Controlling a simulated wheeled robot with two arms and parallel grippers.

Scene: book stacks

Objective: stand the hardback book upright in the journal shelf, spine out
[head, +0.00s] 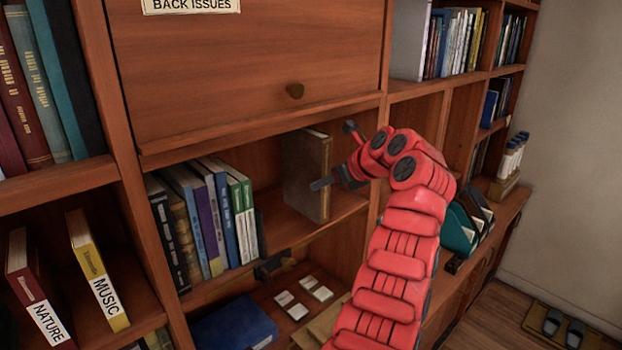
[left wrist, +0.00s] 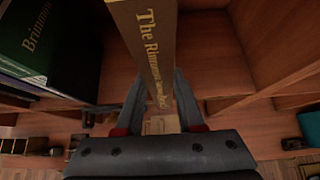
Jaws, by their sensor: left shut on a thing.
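The hardback book (head: 308,175) is dark brown-grey and stands upright, leaning little if at all, in the open shelf (head: 268,240) below the flap marked BACK ISSUES. My left gripper (head: 336,158) is at its outer edge, shut on it. In the left wrist view, the book's brown spine (left wrist: 150,50), with gold lettering, faces the camera between the fingers (left wrist: 155,112). So the spine points outward from the shelf. Whether its bottom rests on the board is hard to tell. My right gripper is not in view.
Several books (head: 205,220) stand to the left on the same shelf, with a gap before the hardback. A wooden divider (head: 375,210) is close on the right. The flap (head: 250,60) with its knob is above. A small dark object (head: 272,265) is at the shelf's front edge.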

